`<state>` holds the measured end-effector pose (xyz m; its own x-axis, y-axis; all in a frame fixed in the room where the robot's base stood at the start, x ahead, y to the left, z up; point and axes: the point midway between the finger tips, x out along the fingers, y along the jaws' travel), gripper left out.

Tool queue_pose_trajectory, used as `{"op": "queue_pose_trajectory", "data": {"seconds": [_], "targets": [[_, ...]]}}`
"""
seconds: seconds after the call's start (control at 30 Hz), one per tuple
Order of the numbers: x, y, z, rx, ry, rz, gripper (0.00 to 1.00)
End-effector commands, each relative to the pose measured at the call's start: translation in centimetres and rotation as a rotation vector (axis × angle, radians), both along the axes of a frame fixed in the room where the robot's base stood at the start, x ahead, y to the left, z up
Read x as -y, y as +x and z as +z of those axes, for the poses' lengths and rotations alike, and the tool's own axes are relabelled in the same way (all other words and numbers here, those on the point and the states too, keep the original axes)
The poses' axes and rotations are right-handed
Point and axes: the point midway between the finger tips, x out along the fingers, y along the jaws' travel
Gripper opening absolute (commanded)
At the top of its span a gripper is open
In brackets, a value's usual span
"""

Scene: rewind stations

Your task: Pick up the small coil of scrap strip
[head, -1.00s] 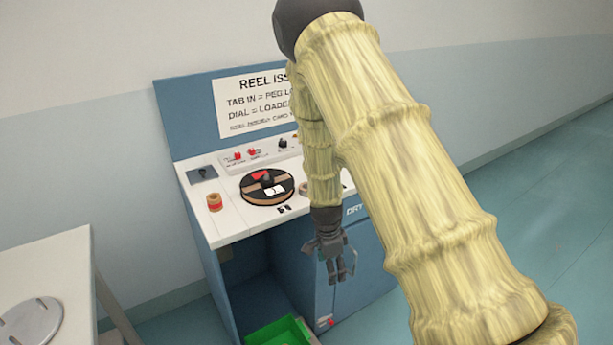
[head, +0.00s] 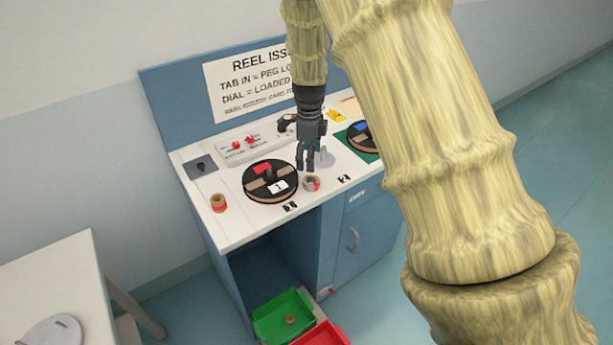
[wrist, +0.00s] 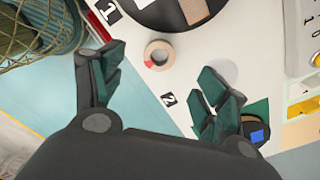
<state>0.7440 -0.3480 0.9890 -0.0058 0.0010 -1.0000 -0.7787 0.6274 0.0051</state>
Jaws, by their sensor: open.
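A small tan-and-red coil (head: 313,187) lies on the white counter just right of a black reel (head: 262,193). In the wrist view the coil (wrist: 157,67) is a ring with an open middle, lying flat. My gripper (head: 306,168) points down over the counter, close to this coil. In the wrist view my gripper (wrist: 160,62) is open, one finger on each side of the coil in the picture, with nothing held. A similar small roll (head: 218,204) stands at the counter's left. A small brown coil (head: 290,320) lies in the green bin (head: 262,325).
A second reel with a blue patch (head: 361,127) is on the right, on a green mat. Red knobs (head: 251,140) are on a panel at the back. A red bin (head: 325,335) is beside the green one below. A side table (head: 60,280) stands left.

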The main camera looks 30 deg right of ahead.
Motion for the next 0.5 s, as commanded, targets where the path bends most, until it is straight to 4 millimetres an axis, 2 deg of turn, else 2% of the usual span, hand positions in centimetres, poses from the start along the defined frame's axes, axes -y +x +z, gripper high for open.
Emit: {"op": "queue_pose_trajectory", "data": {"seconds": [0.3,0.5], "targets": [[0.1,0.5,-4.2,-0.009,0.0,0.0,0.74],[0.1,0.6,-5.2,-0.008,0.0,0.001,0.74]]}}
